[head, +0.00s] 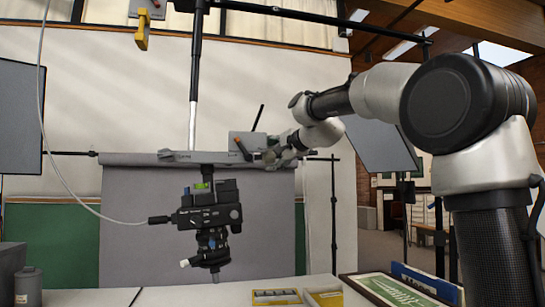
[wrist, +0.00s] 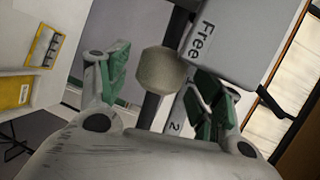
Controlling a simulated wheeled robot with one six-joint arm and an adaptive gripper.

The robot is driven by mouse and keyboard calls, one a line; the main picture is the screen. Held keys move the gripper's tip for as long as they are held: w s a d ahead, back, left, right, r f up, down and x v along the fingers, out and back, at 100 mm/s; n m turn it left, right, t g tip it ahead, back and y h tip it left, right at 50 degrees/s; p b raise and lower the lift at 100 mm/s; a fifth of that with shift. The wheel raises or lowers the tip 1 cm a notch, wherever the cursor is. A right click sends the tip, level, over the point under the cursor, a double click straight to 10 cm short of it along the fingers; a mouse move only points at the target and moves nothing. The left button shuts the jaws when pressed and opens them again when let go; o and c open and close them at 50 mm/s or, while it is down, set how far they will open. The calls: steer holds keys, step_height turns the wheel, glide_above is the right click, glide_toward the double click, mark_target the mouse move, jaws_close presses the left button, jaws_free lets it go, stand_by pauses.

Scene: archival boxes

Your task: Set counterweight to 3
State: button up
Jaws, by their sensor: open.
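My gripper (head: 268,156) is at the grey box (head: 243,138) on the horizontal bar (head: 190,158) above the hanging camera (head: 208,214). In the wrist view my gripper (wrist: 157,75) is open, its green-padded fingers on either side of a dull, faceted round knob (wrist: 161,70). I cannot tell whether the fingers touch it. A grey block marked "Free" (wrist: 222,48) is just right of the knob. A "2" (wrist: 175,127) shows on a light strip below it, beside the right finger. No "3" is visible. The current counterweight setting cannot be read.
A cable (head: 75,185) loops down to the camera at left. Dark panels stand at left (head: 20,115) and right (head: 382,145). On the table are yellow trays (head: 277,297) and a framed green board (head: 400,290). A yellow-edged item (wrist: 44,47) shows in the wrist view.

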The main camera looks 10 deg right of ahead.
mark_target(312, 153)
steer(key=shift+w+a, duration=0.1)
steer(key=shift+w, duration=0.1)
steer(key=c, duration=1.4)
steer(key=d, duration=0.9)
steer(key=d+r, duration=0.1)
steer(key=d, duration=0.4)
steer(key=shift+d+r, duration=0.1)
steer(key=shift+d, duration=0.1)
steer(key=shift+c, duration=0.2)
steer(key=o, duration=1.4)
steer(key=shift+o, duration=0.2)
steer(key=v, duration=1.2)
